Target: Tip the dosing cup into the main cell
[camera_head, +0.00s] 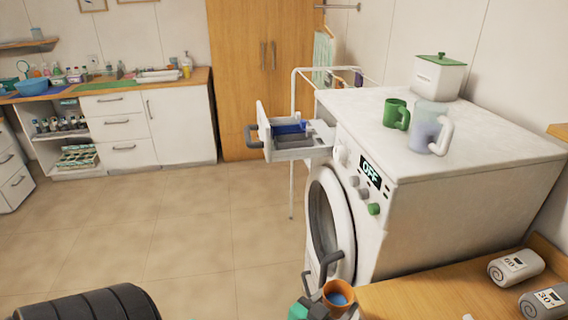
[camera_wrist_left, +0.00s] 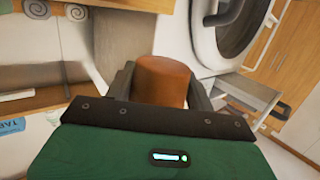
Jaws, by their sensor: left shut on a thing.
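The dosing cup (camera_head: 338,294) is orange-brown with blue contents, low in the head view at the front edge of the wooden counter. My left gripper (camera_head: 325,301) is shut on it; the left wrist view shows the cup (camera_wrist_left: 163,82) between the two dark fingers. The cup looks roughly upright, mouth up. The washer's detergent drawer (camera_head: 298,153) is pulled out, above and apart from the cup. It has a blue compartment (camera_head: 289,128) and pale grey parts; which one is the main cell I cannot tell. My right gripper is not in view.
The white washer (camera_head: 450,125) has its round door (camera_head: 330,222) below the drawer. A green mug (camera_head: 395,113), a clear jug (camera_head: 427,128) and a green-lidded canister (camera_head: 438,77) stand on top. Rolled towels (camera_head: 516,266) lie on the counter (camera_head: 430,298).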

